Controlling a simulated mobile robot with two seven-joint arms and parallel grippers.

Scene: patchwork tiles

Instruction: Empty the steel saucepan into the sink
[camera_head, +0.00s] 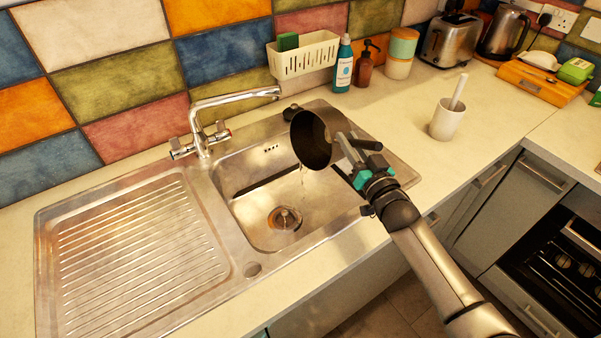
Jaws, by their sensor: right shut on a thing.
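The steel saucepan (313,140) is tipped on its side above the sink bowl, its dark inside facing left. A thin stream of liquid (301,175) falls from its lower rim toward the bowl. My right gripper (354,160) comes in from the lower right and is shut on the saucepan's handle, which it partly hides. The sink (245,215) has a steel bowl with a round drain (284,218) at its bottom. My left gripper is not in view.
The mixer tap (205,135) reaches over the back of the sink. The ribbed drainer (140,250) is clear. A white cup (445,121) stands right of the sink on mostly free worktop.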

